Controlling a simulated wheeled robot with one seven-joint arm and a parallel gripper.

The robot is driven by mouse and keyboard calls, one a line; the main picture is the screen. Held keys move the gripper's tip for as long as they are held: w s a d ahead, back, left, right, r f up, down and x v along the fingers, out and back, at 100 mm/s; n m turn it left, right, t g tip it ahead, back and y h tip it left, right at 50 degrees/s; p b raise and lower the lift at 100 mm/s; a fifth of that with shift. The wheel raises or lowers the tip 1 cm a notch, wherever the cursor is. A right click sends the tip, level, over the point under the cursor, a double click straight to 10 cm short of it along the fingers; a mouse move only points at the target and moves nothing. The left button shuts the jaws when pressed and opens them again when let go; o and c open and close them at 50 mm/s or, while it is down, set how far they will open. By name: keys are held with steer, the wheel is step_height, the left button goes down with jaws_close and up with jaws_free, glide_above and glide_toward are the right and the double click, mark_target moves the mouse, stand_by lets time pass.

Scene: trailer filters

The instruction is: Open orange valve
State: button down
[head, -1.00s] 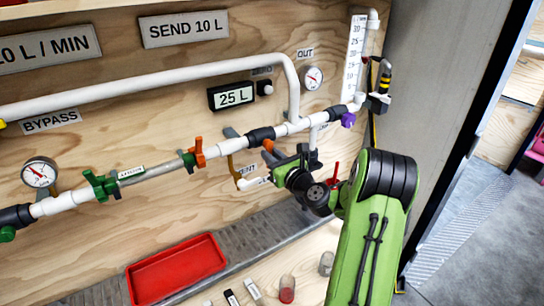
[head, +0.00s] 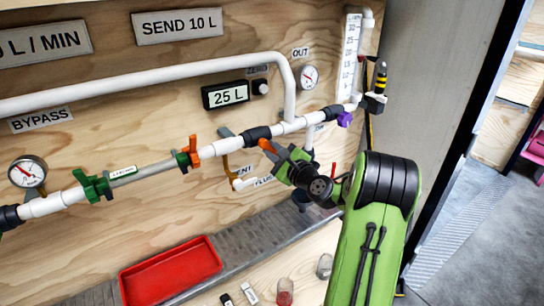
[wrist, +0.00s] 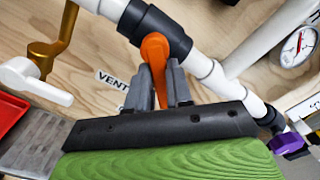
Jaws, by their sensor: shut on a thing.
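The orange valve handle (head: 266,146) hangs below a black pipe fitting (head: 257,134) on the white pipe line. In the wrist view the orange handle (wrist: 155,52) comes down from the black fitting (wrist: 152,25) and its lower part is between my fingers. My gripper (wrist: 162,88) is shut on it; in the head view my gripper (head: 277,152) reaches it from the lower right. My fingers hide the handle's lower end in part.
A yellow bent pipe with a white end (wrist: 38,80) is close on the left. A purple valve (head: 345,119) and a gauge (head: 309,77) are to the right. A red tray (head: 171,272) and several small containers are below. The display (head: 226,95) reads 25 L.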

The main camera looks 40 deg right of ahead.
steer(key=shift+d+r+n+b, duration=0.1)
steer(key=shift+r+n+b, duration=0.15)
steer(key=shift+n+b, duration=0.85)
steer(key=shift+d+r+n+b, duration=0.15)
steer(key=shift+r+n+b, duration=0.25)
steer(key=shift+n, duration=1.35)
steer(key=shift+d+r+n+b, duration=0.15)
steer(key=shift+n+b, duration=0.65)
steer(key=shift+n, duration=0.65)
steer(key=shift+r, duration=0.1)
steer(key=c, duration=1)
jaws_free()
steer(key=s, duration=1)
steer(key=s+a+b, duration=0.1)
steer(key=s, duration=0.4)
steer(key=shift+s, duration=0.4)
